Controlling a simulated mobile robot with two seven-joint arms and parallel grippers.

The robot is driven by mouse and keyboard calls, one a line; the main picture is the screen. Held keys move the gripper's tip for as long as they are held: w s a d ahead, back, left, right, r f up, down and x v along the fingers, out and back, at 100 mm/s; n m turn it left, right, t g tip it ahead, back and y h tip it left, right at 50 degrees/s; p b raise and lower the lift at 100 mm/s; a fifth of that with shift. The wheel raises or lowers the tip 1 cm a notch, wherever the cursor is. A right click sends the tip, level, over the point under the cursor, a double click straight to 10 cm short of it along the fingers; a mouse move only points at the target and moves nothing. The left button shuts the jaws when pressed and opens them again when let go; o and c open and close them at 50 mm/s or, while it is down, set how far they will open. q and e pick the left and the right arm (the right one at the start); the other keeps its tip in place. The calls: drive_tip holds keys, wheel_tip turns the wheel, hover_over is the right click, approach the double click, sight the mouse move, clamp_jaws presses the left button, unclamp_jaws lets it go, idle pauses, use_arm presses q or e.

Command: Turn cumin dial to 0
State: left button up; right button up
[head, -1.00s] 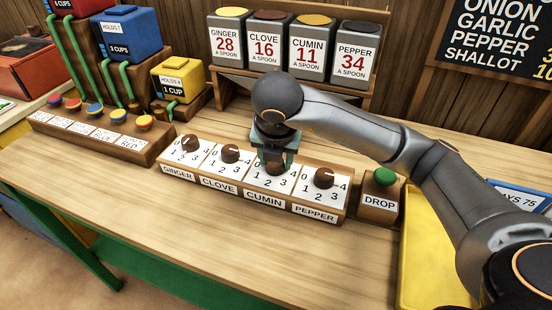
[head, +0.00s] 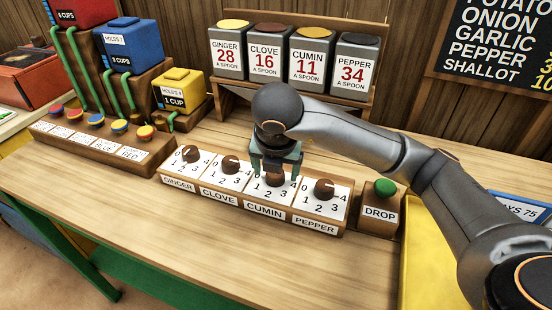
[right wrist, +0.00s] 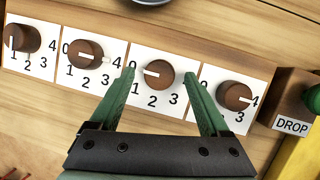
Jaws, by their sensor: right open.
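The cumin dial (head: 277,179) is a round brown knob on a white card above the CUMIN label (head: 264,210). My right gripper (head: 274,173) is open above the cumin card. In the right wrist view its green fingers (right wrist: 160,78) stand on either side of the dial, with gaps between them and the knob. My left gripper is not in view.
The clove dial (head: 230,165) and pepper dial (head: 324,188) stand close on either side, with the ginger dial (head: 191,154) farther left. A green DROP button (head: 385,187) is at right. Spice tins (head: 312,60) stand behind. The counter in front is clear.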

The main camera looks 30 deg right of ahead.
drive_tip(key=p+v, duration=0.2)
drive_tip(key=v, duration=0.3)
drive_tip(key=shift+w+r, duration=0.1)
drive_tip(key=shift+r, duration=0.1)
wheel_tip(320, 180, up, 5)
drive_tip(key=p, duration=0.2)
hover_over(276, 190)
drive_tip(key=s+a, duration=0.1)
drive_tip(key=s, duration=0.1)
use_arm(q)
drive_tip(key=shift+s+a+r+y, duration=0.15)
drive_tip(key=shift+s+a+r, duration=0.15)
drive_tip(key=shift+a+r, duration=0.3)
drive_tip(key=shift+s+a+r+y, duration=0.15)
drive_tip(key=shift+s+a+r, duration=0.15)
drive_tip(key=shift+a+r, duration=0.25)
use_arm(e)
drive_tip(key=shift+s+a+r, duration=0.15)
drive_tip(key=shift+s+r, duration=0.25)
drive_tip(key=shift+r, duration=0.1)
